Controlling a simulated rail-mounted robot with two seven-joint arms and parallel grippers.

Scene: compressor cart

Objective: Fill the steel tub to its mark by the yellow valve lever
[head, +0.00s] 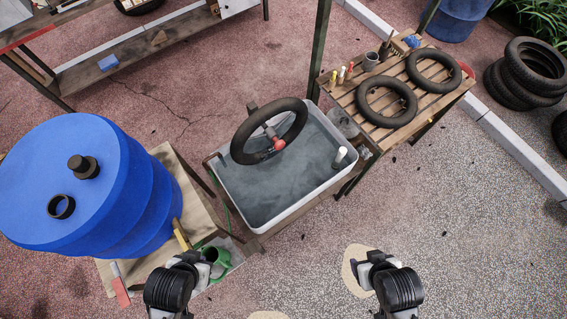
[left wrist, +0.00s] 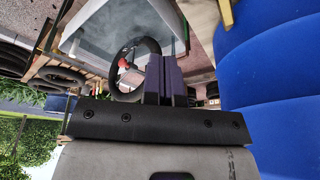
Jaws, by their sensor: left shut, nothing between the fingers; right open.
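The steel tub (head: 228,190) stands in the middle of the head view, with grey-blue water in it; it also shows in the left wrist view (left wrist: 75,42). I cannot make out its mark. The yellow valve lever (head: 181,236) sticks out low beside the blue barrel (head: 85,190); a yellow bar, likely the lever, shows at the top of the left wrist view (left wrist: 226,12). My left gripper (head: 198,260) is shut and empty, just below and right of the lever in the head view, apparently apart from it. My right gripper (head: 372,262) is open and empty over the ground.
A black tyre on a stand (head: 270,130) rises over the tub. A slatted table (head: 390,118) with two tyres stands at upper right. The paving right of the tub is clear.

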